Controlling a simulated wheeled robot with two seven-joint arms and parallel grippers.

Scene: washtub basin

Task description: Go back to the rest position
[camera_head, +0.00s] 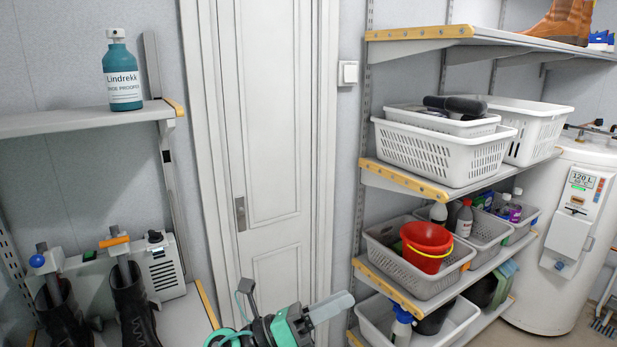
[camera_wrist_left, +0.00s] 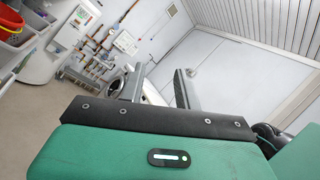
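My left gripper (camera_head: 332,308) shows at the bottom middle of the head view, a green and black body with a pale grey finger pointing right. In the left wrist view its two grey fingers (camera_wrist_left: 158,80) stand apart with nothing between them. The gripper is open and empty, in the air in front of the door and left of the shelves. My right gripper is in neither view.
A right-hand rack holds white baskets (camera_head: 440,153) and a red bucket (camera_head: 427,247). A white boiler (camera_head: 560,235) stands beyond it. A left shelf (camera_head: 80,121) carries a teal bottle (camera_head: 121,75). Dark boots (camera_head: 133,305) stand below. The white door (camera_head: 271,140) is shut.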

